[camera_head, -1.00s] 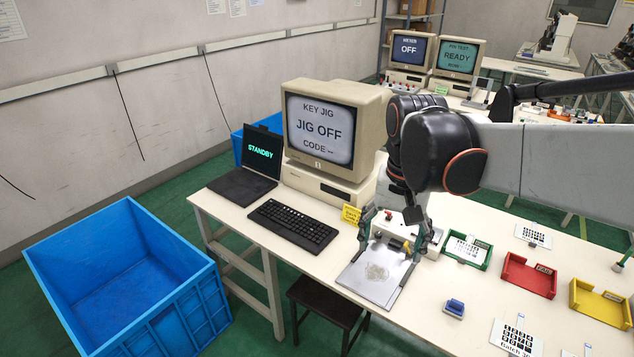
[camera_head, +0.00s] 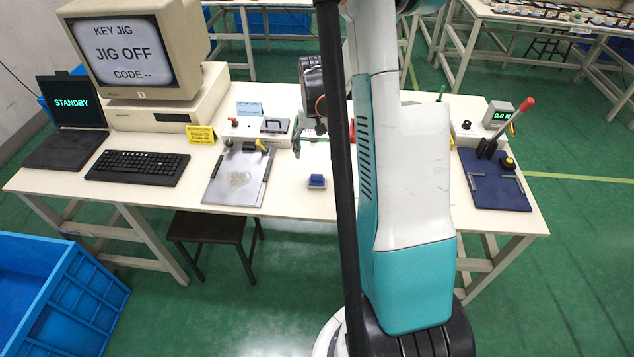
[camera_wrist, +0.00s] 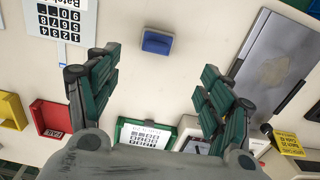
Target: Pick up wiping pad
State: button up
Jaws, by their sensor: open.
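The wiping pad appears to be the small blue block (camera_head: 317,181) lying on the white table, right of the metal plate. It also shows in the wrist view (camera_wrist: 157,42), at the top middle, with clear table around it. My gripper (camera_wrist: 158,65) is open and empty, its green-padded fingers spread wide. In the wrist view the pad lies beyond the fingertips, roughly centred between them and not touching them. In the head view my arm hides most of the gripper, behind and left of the pad.
The metal plate (camera_head: 232,182) with a smudge lies left of the pad. A green-rimmed tray (camera_wrist: 140,135), a red tray (camera_wrist: 48,118) and a keypad card (camera_wrist: 62,22) lie around it. A keyboard (camera_head: 138,167) and monitor (camera_head: 135,45) stand at the left.

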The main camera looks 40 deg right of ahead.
aim_at(317, 175)
notch_tip(317, 175, down, 8)
jog(key=shift+r+b, duration=0.15)
jog(key=shift+b, duration=1.05)
jog(key=shift+d+f+b, duration=0.2)
jog(key=shift+f+b, duration=0.55)
jog(key=shift+f, duration=0.6)
jog(key=shift+d+f+b, duration=0.15)
jog(key=shift+f+b, duration=0.55)
jog(key=shift+f, duration=0.65)
jog(key=shift+r, duration=0.1)
jog(key=c, duration=1.1)
